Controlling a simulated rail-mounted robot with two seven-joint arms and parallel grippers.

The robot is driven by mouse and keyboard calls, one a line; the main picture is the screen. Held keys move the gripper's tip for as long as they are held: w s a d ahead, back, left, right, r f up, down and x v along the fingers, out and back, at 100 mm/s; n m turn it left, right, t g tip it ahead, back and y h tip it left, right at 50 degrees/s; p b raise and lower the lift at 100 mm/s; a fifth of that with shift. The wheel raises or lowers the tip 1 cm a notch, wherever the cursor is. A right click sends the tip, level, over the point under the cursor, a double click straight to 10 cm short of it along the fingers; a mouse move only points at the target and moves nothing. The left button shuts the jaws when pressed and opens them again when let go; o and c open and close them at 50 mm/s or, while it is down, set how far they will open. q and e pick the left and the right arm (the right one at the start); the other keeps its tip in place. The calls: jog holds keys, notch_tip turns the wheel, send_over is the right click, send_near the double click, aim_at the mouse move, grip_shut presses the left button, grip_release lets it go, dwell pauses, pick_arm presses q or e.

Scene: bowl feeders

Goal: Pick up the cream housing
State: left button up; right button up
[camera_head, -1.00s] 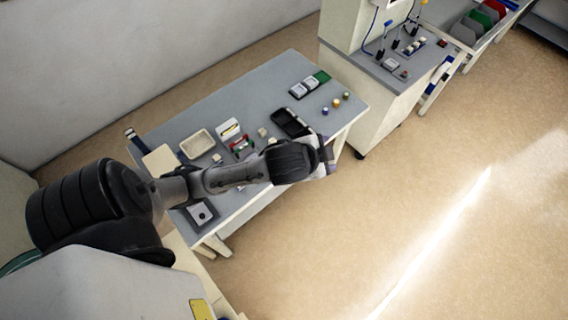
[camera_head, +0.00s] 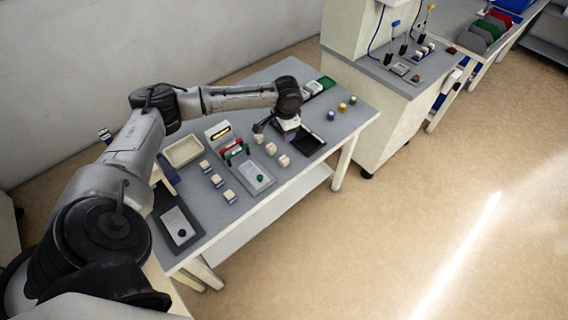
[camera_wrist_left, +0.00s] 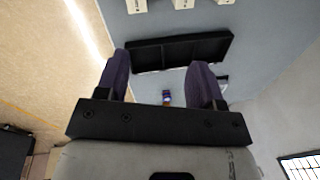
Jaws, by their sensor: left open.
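Several small cream blocks stand on the grey table in the head view; I cannot tell which one is the cream housing. Three form a row near the middle: a back block (camera_head: 258,138), a middle block (camera_head: 270,149) and a front block (camera_head: 284,161). My left gripper (camera_head: 284,128) is above the table by the black tray (camera_head: 308,142), just beyond that row. In the left wrist view the left gripper (camera_wrist_left: 161,66) is open and empty, with purple fingers. The black tray (camera_wrist_left: 180,50) lies beyond the fingertips; cream blocks (camera_wrist_left: 182,4) are cut off at the top edge. My right gripper is not seen.
Other cream blocks on blue bases (camera_head: 217,181) stand left of a grey plate (camera_head: 255,178). Small round parts (camera_head: 342,107) lie to the right. A cabinet bench (camera_head: 370,130) adjoins.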

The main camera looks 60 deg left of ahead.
pick_arm(q)
jog(key=d+n+h, duration=0.2)
jog(key=b, duration=0.2)
send_over(285, 158)
jog(key=shift+n, duration=0.3)
jog(key=f, duration=0.9)
jog(key=shift+w+d, duration=0.1)
jog(key=shift+d, duration=0.1)
jog(key=shift+a+f+b, duration=0.2)
jog(key=shift+f+b, duration=1)
jog(key=shift+f, duration=1.45)
jog(key=c, duration=1)
